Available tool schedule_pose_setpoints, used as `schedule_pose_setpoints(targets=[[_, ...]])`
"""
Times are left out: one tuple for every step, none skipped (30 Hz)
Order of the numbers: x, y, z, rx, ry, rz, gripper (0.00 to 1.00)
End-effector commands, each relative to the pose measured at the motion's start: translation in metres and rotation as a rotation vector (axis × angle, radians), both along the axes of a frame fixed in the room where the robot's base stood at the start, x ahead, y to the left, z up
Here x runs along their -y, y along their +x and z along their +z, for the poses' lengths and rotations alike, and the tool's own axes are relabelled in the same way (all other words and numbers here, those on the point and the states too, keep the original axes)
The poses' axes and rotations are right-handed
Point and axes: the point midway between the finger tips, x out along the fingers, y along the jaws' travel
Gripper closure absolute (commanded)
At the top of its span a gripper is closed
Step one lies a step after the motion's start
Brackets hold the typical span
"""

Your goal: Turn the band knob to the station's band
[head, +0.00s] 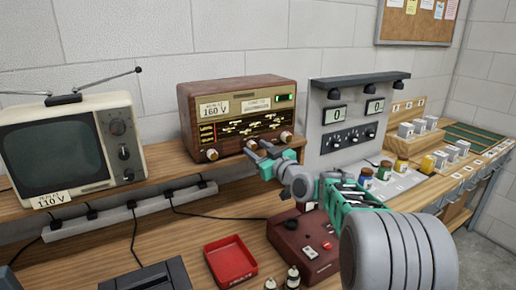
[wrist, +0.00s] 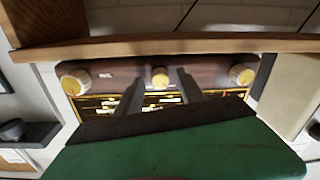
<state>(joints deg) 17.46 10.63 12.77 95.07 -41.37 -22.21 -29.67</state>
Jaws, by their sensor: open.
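A brown wooden radio (head: 240,97) stands on the shelf, with a lit dial and a row of three knobs along its lower front. The left knob (head: 212,154), middle knob (head: 252,144) and right knob (head: 286,137) are cream and gold; I cannot read which is the band knob. My gripper (head: 259,152) is open right in front of the middle knob. In the wrist view, which shows the radio upside down, the middle knob (wrist: 160,76) appears between my two fingertips (wrist: 157,84). I cannot tell whether they touch it. Paper tags on the radio include "160 V".
An old television (head: 60,145) stands left of the radio, and a grey panel with two meters (head: 345,125) stands close on its right. A red tray (head: 230,262) and a dark red box (head: 300,245) lie on the bench below. The shelf edge runs just under the knobs.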

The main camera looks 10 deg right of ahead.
Motion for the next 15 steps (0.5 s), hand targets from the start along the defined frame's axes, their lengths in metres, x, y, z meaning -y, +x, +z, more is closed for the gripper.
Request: schedule_pose_setpoints(targets=[[-0.0004, 0.0009, -0.0005, -0.001, 0.0, 0.0, 0.54], [-0.0003, 0.0009, -0.0006, -0.001, 0.0, 0.0, 0.54], [-0.0003, 0.0009, -0.0007, -0.001, 0.0, 0.0, 0.54], [-0.0002, 0.0007, -0.0007, -0.001, 0.0, 0.0, 0.54], [-0.0001, 0.0007, -0.0007, -0.001, 0.0, 0.0, 0.54], [-0.0002, 0.0006, -0.0007, -0.001, 0.0, 0.0, 0.54], [-0.0001, 0.0006, -0.0007, -0.001, 0.0, 0.0, 0.57], [0.0, 0.0005, -0.0007, -0.001, 0.0, -0.001, 0.59], [0.0, 0.0005, -0.0007, -0.001, 0.0, -0.001, 0.62], [0.0, 0.0005, -0.0007, -0.001, 0.0, -0.001, 0.65], [0.0, 0.0004, -0.0007, -0.001, 0.0, -0.001, 0.67], [0.0, 0.0004, -0.0006, -0.001, 0.0, 0.0, 0.71], [0.0, 0.0004, -0.0007, -0.001, 0.0, 0.0, 0.73], [-0.0001, 0.0004, -0.0006, -0.001, 0.0, 0.0, 0.76], [-0.0001, 0.0004, -0.0006, -0.001, 0.0, 0.0, 0.79]])
